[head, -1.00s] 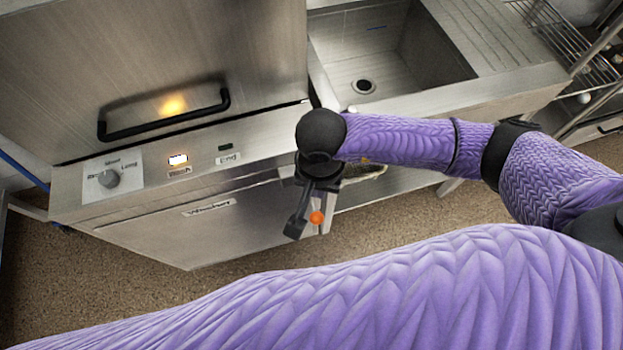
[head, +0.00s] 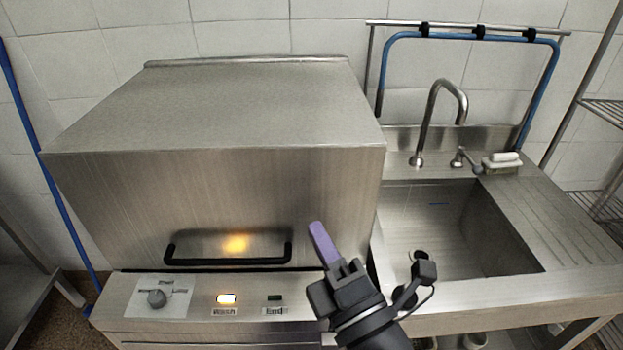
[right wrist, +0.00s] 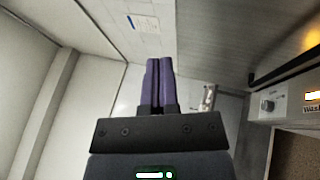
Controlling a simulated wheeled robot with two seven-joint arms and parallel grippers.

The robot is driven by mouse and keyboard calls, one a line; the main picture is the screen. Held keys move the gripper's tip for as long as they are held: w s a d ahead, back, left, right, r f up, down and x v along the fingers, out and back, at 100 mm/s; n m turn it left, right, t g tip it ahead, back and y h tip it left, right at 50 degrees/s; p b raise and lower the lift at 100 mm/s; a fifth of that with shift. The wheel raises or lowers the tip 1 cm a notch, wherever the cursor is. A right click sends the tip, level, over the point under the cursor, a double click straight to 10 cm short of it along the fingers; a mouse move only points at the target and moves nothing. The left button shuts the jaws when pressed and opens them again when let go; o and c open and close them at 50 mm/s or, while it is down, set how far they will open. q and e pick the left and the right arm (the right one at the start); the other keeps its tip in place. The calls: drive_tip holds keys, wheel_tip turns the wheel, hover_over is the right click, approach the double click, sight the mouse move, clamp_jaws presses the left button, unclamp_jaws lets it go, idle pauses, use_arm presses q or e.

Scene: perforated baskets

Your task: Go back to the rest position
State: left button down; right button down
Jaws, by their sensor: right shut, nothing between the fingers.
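My right gripper (head: 318,232) rises from the bottom edge in the head view, in front of the dishwasher's right side and left of the sink. Its purple fingers point up and slightly left. In the right wrist view my right gripper (right wrist: 159,62) has its two purple fingers pressed together with nothing between them. It appears to touch nothing. My left gripper is in neither view.
A steel dishwasher (head: 200,190) with a black handle (head: 228,261), a dial (head: 157,298) and a lit wash light (head: 226,299) stands at the left. A sink (head: 470,225) with a tap (head: 430,110) is at the right. A wire rack (head: 605,112) stands far right.

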drive_tip(key=d+f+m+g+h, duration=0.5)
drive_tip(key=d+f+m+h, duration=0.5)
drive_tip(key=m, duration=0.4)
drive_tip(key=s+d+f+m+g, duration=0.4)
drive_tip(key=s+f+m+g, duration=0.55)
drive_tip(key=s, duration=0.55)
drive_tip(key=s+f+g, duration=0.2)
drive_tip(key=s+f, duration=0.1)
drive_tip(key=f, duration=0.9)
drive_tip(key=s+f+g, duration=0.1)
drive_tip(key=s+f, duration=0.1)
drive_tip(key=f, duration=0.9)
drive_tip(key=s+d+f+n+g, duration=0.1)
drive_tip(key=s+d+f, duration=0.1)
drive_tip(key=s+f, duration=0.6)
drive_tip(key=s, duration=0.4)
drive_tip(key=shift+d+f+b, duration=0.25)
drive_tip(key=shift+d+b, duration=0.05)
